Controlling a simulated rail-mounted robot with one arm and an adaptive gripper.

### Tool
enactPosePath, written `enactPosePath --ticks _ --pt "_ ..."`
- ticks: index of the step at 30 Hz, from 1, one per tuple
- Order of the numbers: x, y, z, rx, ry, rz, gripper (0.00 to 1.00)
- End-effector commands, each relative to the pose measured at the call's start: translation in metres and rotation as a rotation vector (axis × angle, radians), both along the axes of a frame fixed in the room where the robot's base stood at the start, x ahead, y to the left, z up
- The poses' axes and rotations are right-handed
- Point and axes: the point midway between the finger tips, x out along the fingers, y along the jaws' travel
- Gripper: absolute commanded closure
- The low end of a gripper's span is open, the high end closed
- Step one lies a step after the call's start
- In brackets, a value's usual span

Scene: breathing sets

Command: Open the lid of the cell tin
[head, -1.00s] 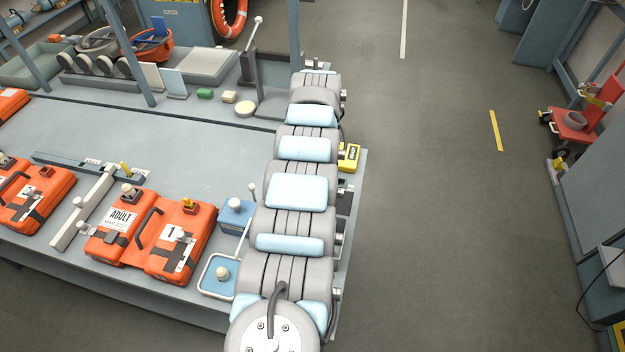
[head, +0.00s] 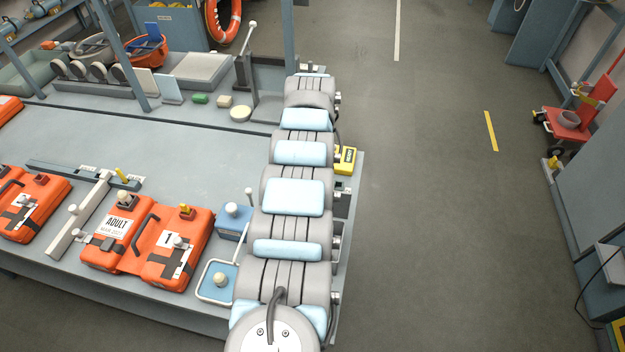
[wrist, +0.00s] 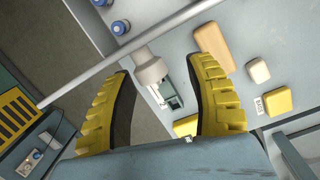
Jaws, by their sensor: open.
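My gripper (wrist: 163,66) is open in the wrist view, its two yellow ribbed fingers spread apart with nothing held. Between the fingers are a pale round knob or cylinder (wrist: 150,68) and a small grey open-looking box (wrist: 172,92); I cannot tell whether either belongs to the cell tin. In the head view my arm hides the gripper. A blue box with a pale knob (head: 233,222) stands left of the arm, behind a white-rimmed blue tray (head: 203,291). I cannot tell for sure which thing is the cell tin.
A pale rod (wrist: 90,72) crosses the wrist view near the fingertips. Tan and yellow blocks (wrist: 213,47) lie to the right. In the head view, orange cases (head: 172,262) lie on the bench left of my arm.

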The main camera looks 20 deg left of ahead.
Motion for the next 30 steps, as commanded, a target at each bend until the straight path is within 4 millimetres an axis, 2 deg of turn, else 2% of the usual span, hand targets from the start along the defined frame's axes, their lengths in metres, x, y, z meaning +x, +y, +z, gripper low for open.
enactPosePath --ticks 5,11,18,22,30 --pt "0.000 0.001 0.006 0.000 -0.001 0.001 0.45" --pt "0.000 0.001 0.024 0.001 -0.003 0.001 0.45" --pt "0.001 0.001 0.070 0.002 -0.004 0.001 0.45" --pt "0.001 0.000 0.089 0.002 -0.003 0.001 0.45" --pt "0.000 0.001 0.100 0.000 0.000 0.001 0.45"
